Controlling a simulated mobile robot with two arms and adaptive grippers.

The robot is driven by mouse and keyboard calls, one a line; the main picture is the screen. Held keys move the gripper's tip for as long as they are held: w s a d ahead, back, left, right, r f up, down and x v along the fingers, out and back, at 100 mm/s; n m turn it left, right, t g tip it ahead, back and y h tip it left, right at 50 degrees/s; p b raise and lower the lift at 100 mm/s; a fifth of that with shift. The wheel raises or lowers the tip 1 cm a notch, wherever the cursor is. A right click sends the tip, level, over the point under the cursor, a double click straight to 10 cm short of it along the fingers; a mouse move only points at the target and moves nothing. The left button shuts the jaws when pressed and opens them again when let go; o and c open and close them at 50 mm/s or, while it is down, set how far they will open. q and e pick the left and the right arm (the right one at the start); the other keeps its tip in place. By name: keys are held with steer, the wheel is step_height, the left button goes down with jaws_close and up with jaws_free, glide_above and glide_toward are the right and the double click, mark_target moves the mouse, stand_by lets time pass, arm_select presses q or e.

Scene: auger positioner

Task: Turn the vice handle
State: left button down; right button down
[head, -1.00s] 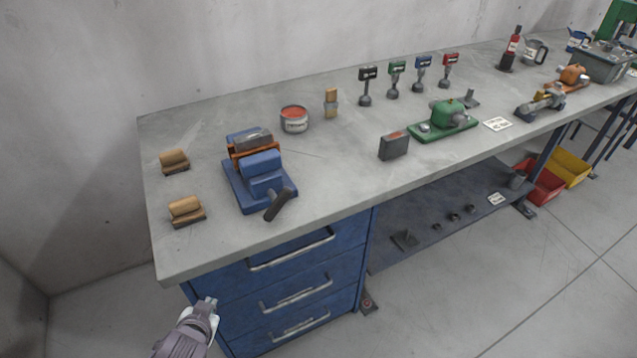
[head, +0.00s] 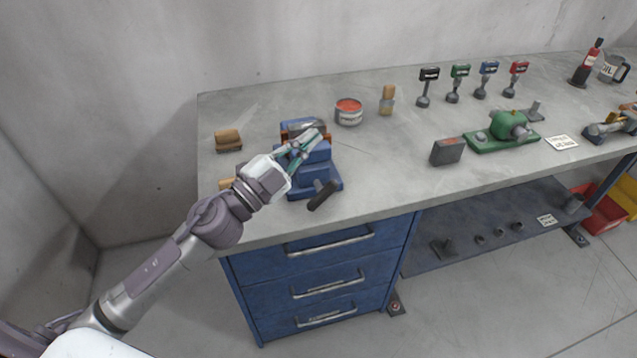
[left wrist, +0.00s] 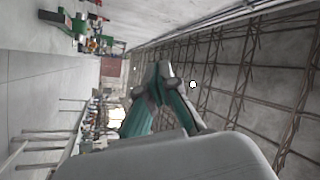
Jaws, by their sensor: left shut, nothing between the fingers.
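The blue vice (head: 318,178) stands on the left part of the grey workbench, with an orange part and a grey block at its back. Its dark handle (head: 323,195) sticks out at the front, tilted. My left gripper (head: 313,140) is in front of the vice's upper part in the head view and hides some of it. Its fingers are together and hold nothing. It looks apart from the handle; whether it touches the vice I cannot tell. In the left wrist view the closed fingers (left wrist: 162,75) point at the far room, with no vice in sight. My right gripper is not in view.
The workbench (head: 385,170) has blue drawers (head: 330,285) below. A wooden-topped block (head: 228,139) lies left of the vice, and another is partly behind my arm. A red-topped can (head: 349,112) and a brush (head: 387,99) stand behind right. Bench right of the handle is clear.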

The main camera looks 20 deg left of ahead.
arm_select(q)
steer(key=d+m+g+h, duration=0.2)
steer(key=m+g+h, duration=0.3)
steer(key=m+g, duration=0.3)
steer(key=m+g+y, duration=0.4)
steer(key=g+y, duration=0.1)
steer(key=y, duration=0.2)
glide_toward(326, 188)
steer(key=p+x, duration=0.4)
steer(key=x, duration=0.2)
steer(key=shift+w+d, duration=0.15)
steer(key=shift+d, duration=0.05)
steer(key=shift+w+d+f, duration=0.2)
steer(key=shift+d+f, duration=0.05)
steer(key=shift+f, duration=0.15)
